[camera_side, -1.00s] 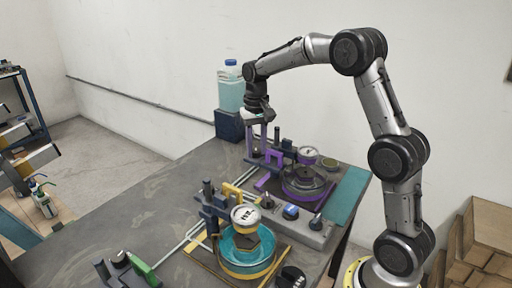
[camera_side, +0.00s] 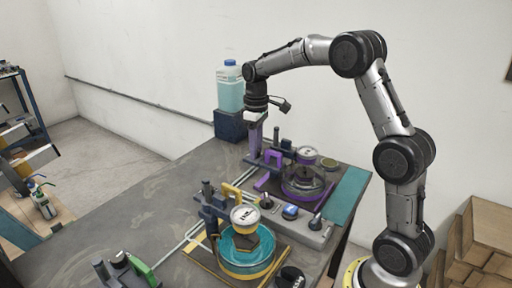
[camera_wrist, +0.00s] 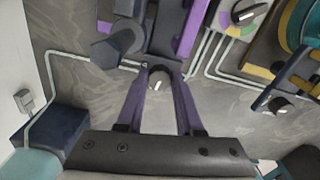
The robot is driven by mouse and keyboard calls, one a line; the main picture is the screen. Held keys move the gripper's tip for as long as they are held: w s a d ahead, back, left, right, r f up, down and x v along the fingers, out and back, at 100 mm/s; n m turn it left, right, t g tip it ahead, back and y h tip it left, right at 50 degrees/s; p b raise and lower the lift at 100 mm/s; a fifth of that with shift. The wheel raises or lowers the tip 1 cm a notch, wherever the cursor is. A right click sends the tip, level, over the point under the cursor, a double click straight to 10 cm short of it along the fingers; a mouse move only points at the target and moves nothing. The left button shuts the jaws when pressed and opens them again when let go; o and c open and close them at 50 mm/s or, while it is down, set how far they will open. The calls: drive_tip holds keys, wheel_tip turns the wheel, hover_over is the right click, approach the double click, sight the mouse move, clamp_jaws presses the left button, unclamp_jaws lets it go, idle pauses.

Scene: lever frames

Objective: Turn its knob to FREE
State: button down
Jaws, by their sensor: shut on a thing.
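In the wrist view a dark round knob (camera_wrist: 158,77) with a pale pointer mark sits between the tips of my gripper's (camera_wrist: 158,84) two purple fingers, which are shut on it. Its dial lettering cannot be read, so I cannot tell its setting. In the side view my gripper (camera_side: 253,150) points down at the back-left end of the purple lever frame (camera_side: 273,158), and the held knob is hidden there. The purple frame carries a clear round bowl (camera_side: 303,182) and a white-faced gauge (camera_side: 307,153).
A second frame with a teal bowl (camera_side: 246,252) and yellow lever stands in front. A grey box (camera_side: 315,235) with small controls lies between them. A blue block (camera_side: 230,125) bearing a bottle (camera_side: 231,90) stands close behind my gripper. The table's left part is mostly clear.

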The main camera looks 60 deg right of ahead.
drive_tip(key=shift+r+n, duration=0.1)
drive_tip(key=shift+n, duration=0.3)
drive_tip(key=c, duration=0.8)
unclamp_jaws()
drive_tip(key=shift+c, duration=0.2)
wheel_tip(320, 180, up, 14)
